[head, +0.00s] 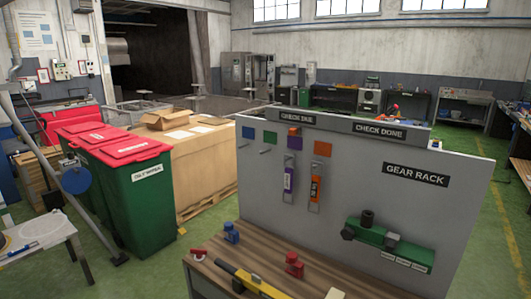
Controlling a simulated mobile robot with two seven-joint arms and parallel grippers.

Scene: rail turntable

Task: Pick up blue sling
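I see no thing that is clearly a blue sling. On the grey gear rack board (385,225), a blue square (248,132) marks a peg with nothing hanging on it. A purple sling (289,178) hangs under a purple square, and an orange sling (315,188) hangs under an orange square. A small blue item (231,232) stands on the wooden bench (215,258) in front of the board; it looks like a block or fitting. Neither of my grippers is in view.
The bench also holds red fittings (294,265) and a yellow and black tool (255,284). A green tool (388,243) is mounted on the board. Green bins with red lids (145,195) and a large carton (205,165) stand left. A small table (40,232) is at far left.

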